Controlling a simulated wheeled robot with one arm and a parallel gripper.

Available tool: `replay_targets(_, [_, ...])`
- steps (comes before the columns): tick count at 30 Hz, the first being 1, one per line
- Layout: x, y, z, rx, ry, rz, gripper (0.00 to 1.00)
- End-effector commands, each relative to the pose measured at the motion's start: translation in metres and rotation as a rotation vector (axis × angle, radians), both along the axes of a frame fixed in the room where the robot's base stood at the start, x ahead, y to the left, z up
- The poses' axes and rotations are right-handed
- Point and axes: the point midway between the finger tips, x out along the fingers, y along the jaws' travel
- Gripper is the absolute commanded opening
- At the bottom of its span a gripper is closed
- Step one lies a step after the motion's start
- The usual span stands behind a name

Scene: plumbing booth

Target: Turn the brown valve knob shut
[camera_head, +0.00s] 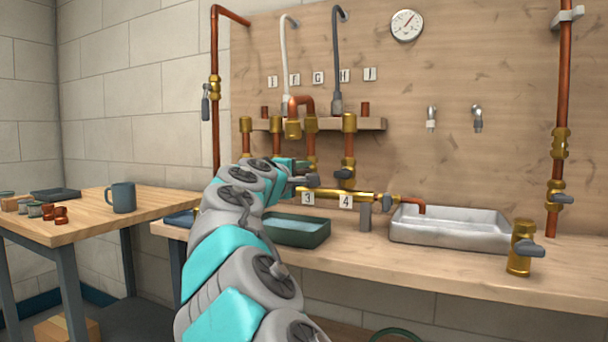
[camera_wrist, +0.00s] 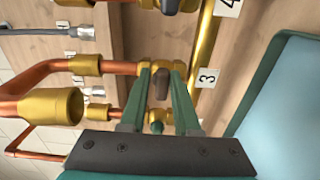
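The brown valve knob (camera_wrist: 162,84) shows in the wrist view, on a brass valve body where a copper pipe joins. My gripper (camera_wrist: 161,74) has its two green fingers on either side of the knob. A narrow gap shows between the knob and each finger, so the gripper looks open around it, not clamped. In the head view my gripper (camera_head: 300,170) reaches the pipework below the small wooden shelf. The brown knob cannot be made out there, as my arm covers that area.
A brass manifold (camera_head: 345,196) with tags 3 and 4 runs just below my gripper. A grey-handled valve (camera_head: 345,173) is close on the right. A green tray (camera_head: 300,232) and a metal tray (camera_head: 450,228) stand on the bench. A loose brass valve (camera_head: 519,255) stands at right.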

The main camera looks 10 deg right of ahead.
Motion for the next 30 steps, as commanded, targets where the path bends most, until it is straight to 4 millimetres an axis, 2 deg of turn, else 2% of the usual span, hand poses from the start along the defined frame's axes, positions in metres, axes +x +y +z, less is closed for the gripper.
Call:
replay_targets(1, [0.001, -0.002, -0.002, 0.002, 0.002, -0.001, 0.34])
replay_targets(6, [0.001, -0.002, -0.003, 0.002, 0.005, -0.002, 0.51])
replay_targets(17, [-0.005, 0.004, -0.002, -0.001, 0.004, -0.002, 0.51])
replay_targets(30, [-0.053, 0.038, -0.001, 0.001, 0.002, -0.002, 0.51])
